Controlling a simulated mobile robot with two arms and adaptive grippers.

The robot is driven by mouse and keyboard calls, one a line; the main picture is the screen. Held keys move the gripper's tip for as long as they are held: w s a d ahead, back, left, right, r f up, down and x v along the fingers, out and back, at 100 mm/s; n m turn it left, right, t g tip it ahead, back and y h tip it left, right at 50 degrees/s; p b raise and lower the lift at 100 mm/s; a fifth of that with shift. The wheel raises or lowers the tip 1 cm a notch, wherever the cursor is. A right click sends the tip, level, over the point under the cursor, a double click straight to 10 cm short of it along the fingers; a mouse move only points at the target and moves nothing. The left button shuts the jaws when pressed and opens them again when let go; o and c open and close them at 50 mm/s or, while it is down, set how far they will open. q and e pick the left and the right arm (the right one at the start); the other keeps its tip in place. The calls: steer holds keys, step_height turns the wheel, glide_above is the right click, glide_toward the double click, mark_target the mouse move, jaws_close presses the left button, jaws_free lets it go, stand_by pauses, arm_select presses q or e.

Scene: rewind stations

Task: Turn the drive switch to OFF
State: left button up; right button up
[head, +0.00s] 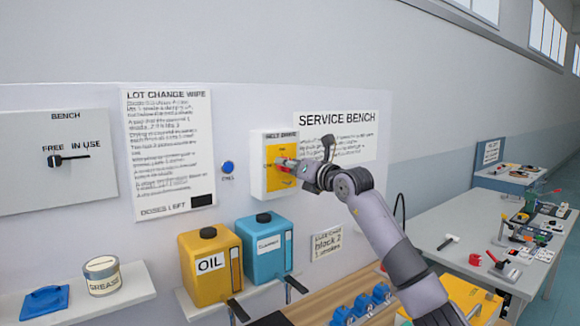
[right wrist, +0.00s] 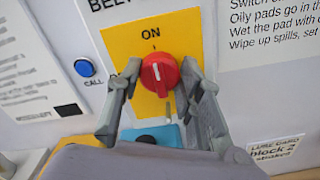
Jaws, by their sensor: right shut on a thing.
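The drive switch is a red round knob (right wrist: 158,75) on a yellow plate (right wrist: 125,45) of a white wall box (head: 257,181). Its white mark points up towards the word ON in the right wrist view. No OFF label is readable. My right gripper (right wrist: 160,78) is shut on the knob, one finger on its left side and one on its right. In the head view the right gripper (head: 284,165) covers much of the knob. My left gripper is in neither view.
A blue CALL button (right wrist: 84,68) sits left of the box. Below stand a yellow OIL can (head: 206,287) and a blue can (head: 262,262). A grey table (head: 450,265) with tools is at the right. Wall signs flank the box.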

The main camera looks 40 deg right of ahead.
steer(key=n+b, duration=0.1)
steer(key=n, duration=0.2)
steer(key=shift+n, duration=0.3)
steer(key=n+b, duration=0.1)
steer(key=n, duration=0.3)
steer(key=shift+n, duration=0.3)
steer(key=n, duration=0.4)
steer(key=shift+a, duration=0.1)
steer(key=n, duration=0.5)
steer(key=shift+a+n, duration=0.1)
steer(key=shift+n, duration=0.3)
steer(key=shift+f, duration=0.1)
steer(key=o, duration=1.2)
steer(key=shift+c, duration=0.2)
